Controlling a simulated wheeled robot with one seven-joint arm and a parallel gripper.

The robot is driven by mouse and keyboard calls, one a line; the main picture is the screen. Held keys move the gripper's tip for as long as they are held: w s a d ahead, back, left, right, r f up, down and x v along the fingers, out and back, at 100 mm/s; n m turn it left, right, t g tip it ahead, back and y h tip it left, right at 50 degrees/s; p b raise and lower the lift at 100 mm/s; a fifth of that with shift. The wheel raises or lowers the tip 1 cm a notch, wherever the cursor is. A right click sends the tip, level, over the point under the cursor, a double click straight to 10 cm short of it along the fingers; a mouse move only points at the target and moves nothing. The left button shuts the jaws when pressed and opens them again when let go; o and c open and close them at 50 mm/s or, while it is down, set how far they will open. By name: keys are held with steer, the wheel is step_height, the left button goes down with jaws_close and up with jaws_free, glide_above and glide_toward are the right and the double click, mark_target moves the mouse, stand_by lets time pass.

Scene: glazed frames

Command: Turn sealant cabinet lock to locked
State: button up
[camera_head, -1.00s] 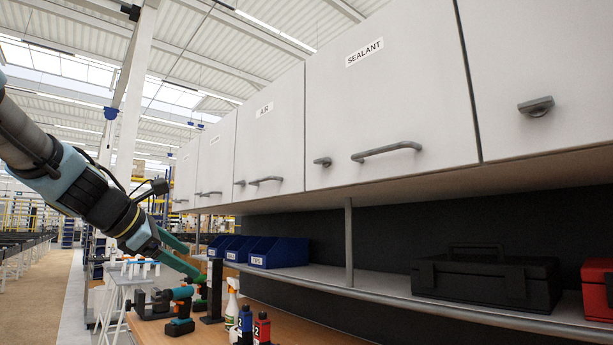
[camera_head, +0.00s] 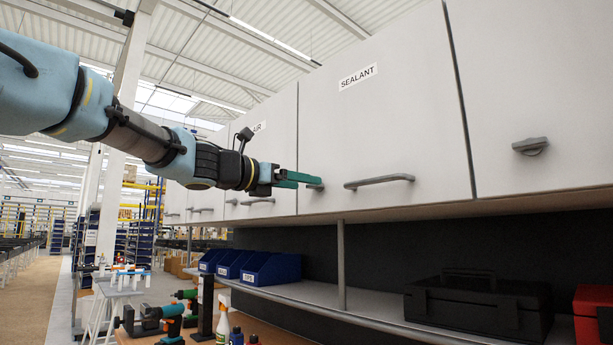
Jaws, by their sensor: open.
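The sealant cabinet (camera_head: 390,120) is a white wall door with a SEALANT label and a grey bar handle (camera_head: 379,182). Its lock (camera_head: 316,187) is a small grey knob at the door's lower left, left of the handle. My gripper (camera_head: 308,181) has green fingers pointing right, with their tips at the lock. The fingers overlap the lock's left side in the picture; I cannot tell whether they touch it. The gripper is open. The lock's exact angle is partly hidden.
Below are a shelf (camera_head: 375,312) with blue bins (camera_head: 270,268), a black case (camera_head: 478,308) and a red case (camera_head: 592,315).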

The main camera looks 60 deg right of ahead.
mark_target(324, 186)
steer(key=x, duration=0.2)
steer(key=shift+s+d+p, duration=0.1)
steer(key=shift+d+p, duration=0.15)
steer(key=shift+p, duration=0.05)
steer(key=shift+c, duration=0.4)
jaws_close()
